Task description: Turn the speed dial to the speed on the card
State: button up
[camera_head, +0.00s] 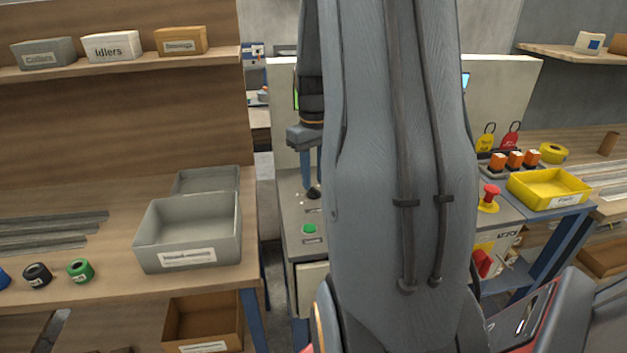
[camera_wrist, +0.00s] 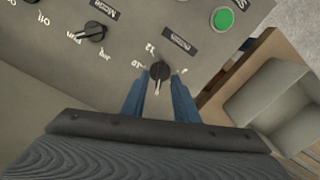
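A black dial (camera_wrist: 160,71) with a white pointer sits on the grey machine panel in the wrist view. Small white marks surround it and a dark label lies beside it; the label's text is too small to read. My gripper (camera_wrist: 160,84) has two blue fingers, one on each side of the dial, apart and seemingly not pressed on it. In the head view my gripper (camera_head: 311,172) points down over the dial (camera_head: 313,193), left of my large arm link. I cannot make out a card with a speed; my arm hides much of the machine.
A second black knob (camera_wrist: 92,32), labelled Mode, and a green button (camera_wrist: 223,18) are on the same panel. A grey bin (camera_head: 190,232) stands on the left bench. A red emergency stop (camera_head: 490,196) and yellow tray (camera_head: 550,188) are to the right.

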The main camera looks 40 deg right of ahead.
jog(key=shift+f, duration=1.1)
grip_shut()
jog(key=shift+m, duration=0.3)
jog(key=m+p, duration=0.2)
jog(key=m, duration=0.2)
jog(key=shift+r, duration=0.1)
jog(key=m+p, duration=0.1)
jog(key=m, duration=0.4)
jog(key=shift+m, duration=0.3)
